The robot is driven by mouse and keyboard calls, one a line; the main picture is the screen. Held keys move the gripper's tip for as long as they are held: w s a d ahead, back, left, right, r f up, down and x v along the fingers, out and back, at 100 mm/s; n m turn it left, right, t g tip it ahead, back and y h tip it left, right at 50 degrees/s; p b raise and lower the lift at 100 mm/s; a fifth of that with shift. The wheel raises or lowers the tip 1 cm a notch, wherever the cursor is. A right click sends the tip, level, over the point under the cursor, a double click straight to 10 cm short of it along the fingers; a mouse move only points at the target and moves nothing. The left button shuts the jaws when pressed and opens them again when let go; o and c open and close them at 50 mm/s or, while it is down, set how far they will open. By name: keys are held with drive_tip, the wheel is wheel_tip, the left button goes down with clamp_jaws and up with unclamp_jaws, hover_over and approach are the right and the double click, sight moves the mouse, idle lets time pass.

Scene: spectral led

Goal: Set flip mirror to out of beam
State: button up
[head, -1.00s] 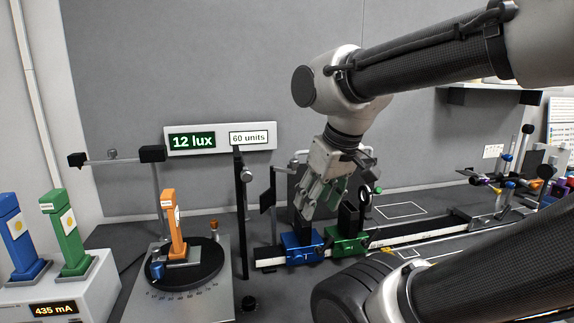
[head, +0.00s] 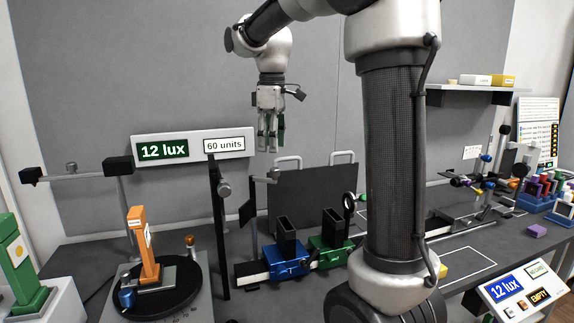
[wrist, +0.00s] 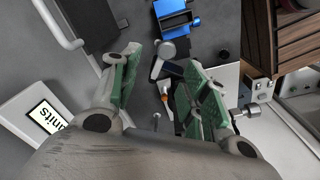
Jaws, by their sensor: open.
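My gripper (head: 268,148) hangs above the bench in the head view, fingers pointing down and apart, with nothing between them. In the wrist view my gripper (wrist: 163,68) shows two green-padded fingers spread wide. No part is clearly labelled as the flip mirror. A dark tilted plate (head: 247,210) on a post stands left of the blue carriage (head: 284,262), below and left of my gripper. A tall black post with a grey knob (head: 224,190) stands left of that plate. I cannot tell whether either belongs to the flip mirror. My gripper touches none of these.
A green carriage (head: 330,252) sits right of the blue one on the rail. An orange-bodied LED (head: 145,245) stands on a black turntable at left. The wall display (head: 162,151) reads 12 lux. My arm blocks part of the rail. A dark panel (head: 315,205) stands behind the carriages.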

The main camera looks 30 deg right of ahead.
sight(275, 168)
drive_tip(key=shift+s+d+r+n, duration=0.1)
drive_tip(key=shift+s+r+n, duration=0.15)
drive_tip(key=shift+r+n, duration=0.25)
drive_tip(key=shift+s+f+n, duration=0.25)
drive_tip(key=shift+f+n, duration=0.05)
drive_tip(key=shift+n, duration=0.2)
wheel_tip(275, 168, down, 8)
drive_tip(key=shift+r, duration=0.25)
clamp_jaws()
